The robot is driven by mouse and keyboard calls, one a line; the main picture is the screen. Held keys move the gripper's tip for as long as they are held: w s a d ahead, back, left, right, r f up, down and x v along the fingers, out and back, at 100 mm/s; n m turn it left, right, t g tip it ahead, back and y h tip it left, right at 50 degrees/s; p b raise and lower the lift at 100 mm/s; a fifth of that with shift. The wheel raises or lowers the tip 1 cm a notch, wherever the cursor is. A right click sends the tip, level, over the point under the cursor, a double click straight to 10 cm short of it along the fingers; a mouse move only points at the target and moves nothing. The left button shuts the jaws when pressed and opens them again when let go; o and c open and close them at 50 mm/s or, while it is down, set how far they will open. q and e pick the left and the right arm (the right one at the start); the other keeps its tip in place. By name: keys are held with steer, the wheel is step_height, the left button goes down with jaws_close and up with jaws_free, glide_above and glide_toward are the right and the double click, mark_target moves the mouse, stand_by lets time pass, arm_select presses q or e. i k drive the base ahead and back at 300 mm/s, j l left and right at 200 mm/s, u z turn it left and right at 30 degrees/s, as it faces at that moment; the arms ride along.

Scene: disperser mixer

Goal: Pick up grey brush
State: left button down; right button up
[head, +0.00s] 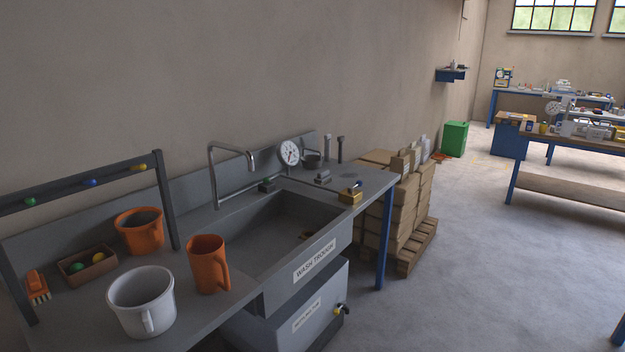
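A small grey block-like object (322,177) lies on the worktop just right of the wash trough, near the wall. It looks like the grey brush, but it is too small to be certain. An orange brush (38,287) with pale bristles lies at the far left of the worktop. Neither of my grippers is in view.
The wash trough (306,222) has a tap (236,150) over it. A white mug (142,302), an orange jug (207,265), an orange pot (139,231) and a brown box (87,266) stand left. A yellow block (350,195) sits right.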

mark_target(323, 177)
steer(key=i+l+u, duration=0.15)
steer(key=u, duration=0.25)
steer(key=i+l+u, duration=0.1)
steer(key=u, duration=0.35)
steer(key=i+l+u, duration=0.1)
steer(key=l+u, duration=0.3)
steer(key=i+l+u, duration=0.2)
steer(key=l+u, duration=0.15)
steer(key=l, duration=1)
steer(key=l+u, duration=0.35)
steer(key=l, duration=0.95)
